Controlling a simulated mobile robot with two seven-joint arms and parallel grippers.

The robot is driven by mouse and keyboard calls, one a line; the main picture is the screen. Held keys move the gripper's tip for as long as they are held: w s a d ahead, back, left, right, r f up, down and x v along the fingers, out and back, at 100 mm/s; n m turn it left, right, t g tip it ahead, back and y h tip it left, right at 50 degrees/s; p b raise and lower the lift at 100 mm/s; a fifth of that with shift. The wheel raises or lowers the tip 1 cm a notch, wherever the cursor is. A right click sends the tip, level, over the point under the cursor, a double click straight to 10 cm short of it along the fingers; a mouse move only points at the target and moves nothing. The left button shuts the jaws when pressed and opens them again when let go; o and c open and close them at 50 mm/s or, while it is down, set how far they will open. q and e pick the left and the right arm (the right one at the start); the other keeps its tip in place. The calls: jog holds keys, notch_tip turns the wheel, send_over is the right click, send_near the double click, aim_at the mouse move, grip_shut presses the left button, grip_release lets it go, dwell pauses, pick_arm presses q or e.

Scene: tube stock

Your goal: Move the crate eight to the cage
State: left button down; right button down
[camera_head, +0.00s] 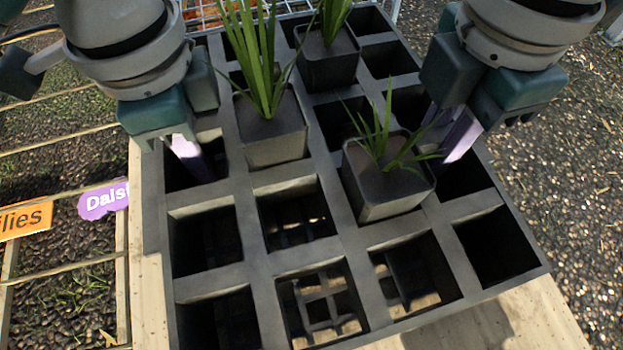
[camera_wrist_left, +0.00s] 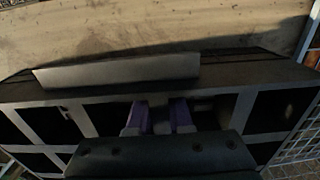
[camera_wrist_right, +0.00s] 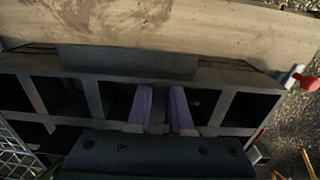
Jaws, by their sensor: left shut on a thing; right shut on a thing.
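The crate (camera_head: 340,245) is a dark grey grid tray with square cells, filling the middle of the head view. It holds three potted grassy plants: a tall one (camera_head: 268,135), one at the back (camera_head: 328,62) and a short one (camera_head: 390,180). My left gripper (camera_head: 190,155) is shut on the crate at its left side, its pale purple fingers reaching into a cell. My right gripper (camera_head: 462,140) is shut on the crate at its right side. The fingers also show at the crate in the left wrist view (camera_wrist_left: 162,118) and right wrist view (camera_wrist_right: 163,110). A white wire cage (camera_head: 208,14) shows partly behind the crate.
Pale wooden boards (camera_head: 150,290) lie below the crate's near side. An orange sign (camera_head: 24,221) and a purple sign (camera_head: 104,201) stand at the left. Gravel ground (camera_head: 560,170) is open at the right. A red knob (camera_wrist_right: 308,83) shows in the right wrist view.

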pick_arm(q)
jog(key=c, duration=0.8)
grip_release()
jog(key=shift+f, duration=0.15)
pick_arm(e)
jog(key=c, duration=0.8)
grip_release()
jog(key=shift+f, duration=0.2)
pick_arm(q)
notch_tip(320, 180, up, 12)
jog(key=shift+f, duration=0.1)
pick_arm(e)
jog(key=shift+r, duration=0.2)
notch_tip(320, 180, up, 12)
jog(key=shift+f, duration=0.15)
